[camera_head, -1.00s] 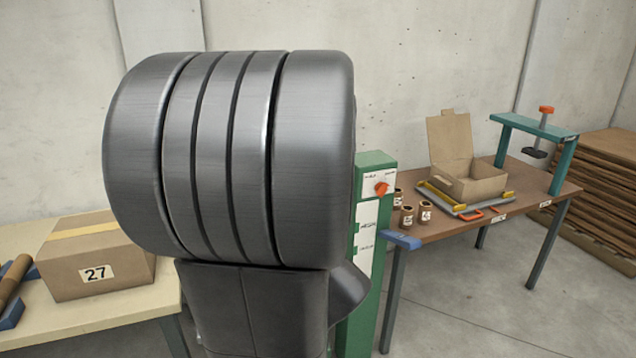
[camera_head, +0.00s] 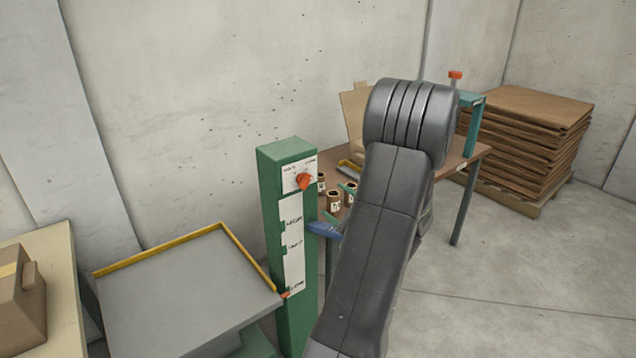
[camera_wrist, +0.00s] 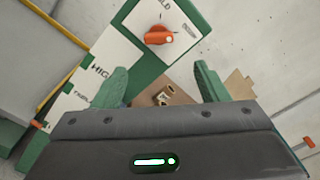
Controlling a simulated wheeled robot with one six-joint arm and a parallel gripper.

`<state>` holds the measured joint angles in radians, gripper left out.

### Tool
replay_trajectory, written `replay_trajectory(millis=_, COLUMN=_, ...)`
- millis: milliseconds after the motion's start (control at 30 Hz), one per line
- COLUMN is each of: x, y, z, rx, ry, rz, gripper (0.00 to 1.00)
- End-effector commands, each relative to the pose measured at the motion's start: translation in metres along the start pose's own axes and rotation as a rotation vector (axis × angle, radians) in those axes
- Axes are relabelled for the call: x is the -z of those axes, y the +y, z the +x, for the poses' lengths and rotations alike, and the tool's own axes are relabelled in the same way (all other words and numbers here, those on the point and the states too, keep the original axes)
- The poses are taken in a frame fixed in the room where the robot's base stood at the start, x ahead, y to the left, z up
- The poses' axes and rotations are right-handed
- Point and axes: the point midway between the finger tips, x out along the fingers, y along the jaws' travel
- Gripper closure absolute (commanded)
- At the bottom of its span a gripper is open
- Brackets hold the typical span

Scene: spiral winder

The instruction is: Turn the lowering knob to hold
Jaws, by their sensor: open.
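The lowering knob (camera_head: 304,181) is orange-red and sits on a white plate at the top of a green post (camera_head: 270,215). In the wrist view the knob (camera_wrist: 159,36) lies ahead of my gripper (camera_wrist: 160,84), above the gap between its two green fingers. A label ending in "OLD" (camera_wrist: 163,4) stands above the knob, and the knob's bar points roughly right, not at that label. In the head view my gripper (camera_head: 340,203) is mostly hidden behind my arm, right of the post.
A grey tray with a yellow rim (camera_head: 180,244) stands left of the post. A blue bracket (camera_head: 324,230) juts out at its right. Behind are a brown table (camera_head: 461,160) with small labelled rolls (camera_head: 333,199) and a stack of brown sheets (camera_head: 530,135).

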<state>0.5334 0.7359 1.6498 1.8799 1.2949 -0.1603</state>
Motion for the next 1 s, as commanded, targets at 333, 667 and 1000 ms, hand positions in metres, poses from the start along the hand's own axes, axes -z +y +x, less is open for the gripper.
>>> replay_trajectory(millis=333, x=-0.003, y=0.0, z=0.074, rx=-0.005, ry=-0.003, rz=0.0, gripper=0.33)
replay_trajectory(millis=667, x=-0.002, y=0.001, z=0.116, rx=-0.003, ry=-0.001, rz=0.0, gripper=0.33)
replay_trajectory(millis=1000, x=-0.001, y=0.001, z=0.119, rx=-0.003, ry=0.0, rz=0.0, gripper=0.33)
